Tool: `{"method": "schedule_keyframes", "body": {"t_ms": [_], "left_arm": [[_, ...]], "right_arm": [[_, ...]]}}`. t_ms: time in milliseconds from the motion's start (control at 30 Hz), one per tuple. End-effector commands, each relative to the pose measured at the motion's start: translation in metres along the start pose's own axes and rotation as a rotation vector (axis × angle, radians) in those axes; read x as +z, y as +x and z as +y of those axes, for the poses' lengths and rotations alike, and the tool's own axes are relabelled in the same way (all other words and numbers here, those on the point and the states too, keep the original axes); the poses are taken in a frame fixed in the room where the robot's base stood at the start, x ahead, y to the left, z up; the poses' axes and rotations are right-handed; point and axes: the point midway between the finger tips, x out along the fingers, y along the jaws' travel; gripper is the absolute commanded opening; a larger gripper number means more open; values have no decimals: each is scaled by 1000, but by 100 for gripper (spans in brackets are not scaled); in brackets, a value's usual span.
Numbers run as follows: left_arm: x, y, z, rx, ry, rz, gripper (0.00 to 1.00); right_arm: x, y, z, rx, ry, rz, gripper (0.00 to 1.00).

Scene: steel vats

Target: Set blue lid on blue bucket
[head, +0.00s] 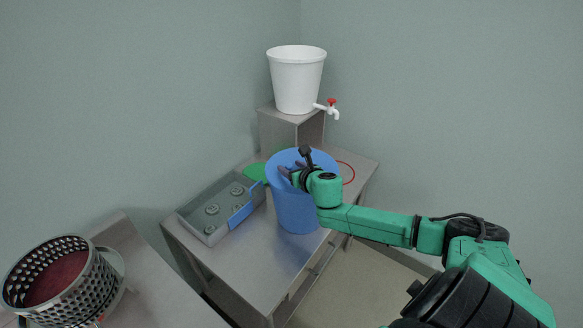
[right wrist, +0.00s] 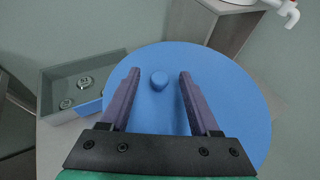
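The blue bucket (head: 296,212) stands on the grey table. The round blue lid (head: 283,160) covers its top, and in the right wrist view the lid (right wrist: 235,100) shows as a wide disc with a small round knob (right wrist: 159,80). In the head view the lid looks level, but my gripper hides part of its rim, so I cannot tell if it is fully seated. My right gripper (head: 288,174) is just above the lid. In the right wrist view the gripper (right wrist: 158,74) is open, its fingers apart on either side of the knob, not touching it. My left gripper is out of view.
A grey tray (head: 187,220) with several round pieces and a blue part on its side stands left of the bucket. A green disc (head: 256,172) and a red ring (head: 350,171) lie behind. A white bucket (head: 297,80) with a tap stands on a raised block. A perforated basket (head: 92,283) is front left.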

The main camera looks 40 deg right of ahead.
Motion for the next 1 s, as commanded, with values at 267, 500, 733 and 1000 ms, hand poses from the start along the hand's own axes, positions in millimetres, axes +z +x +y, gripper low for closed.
{"method": "schedule_keyframes", "body": {"t_ms": [267,500,733,1000], "left_arm": [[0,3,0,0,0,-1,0],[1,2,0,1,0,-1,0],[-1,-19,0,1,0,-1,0],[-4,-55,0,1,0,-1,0]], "right_arm": [[-2,-6,-3,-5,-2,2,63],[-1,-38,-3,-5,-4,8,63],[3,-68,1,3,2,7,63],[4,-121,-1,-2,7,5,63]]}}
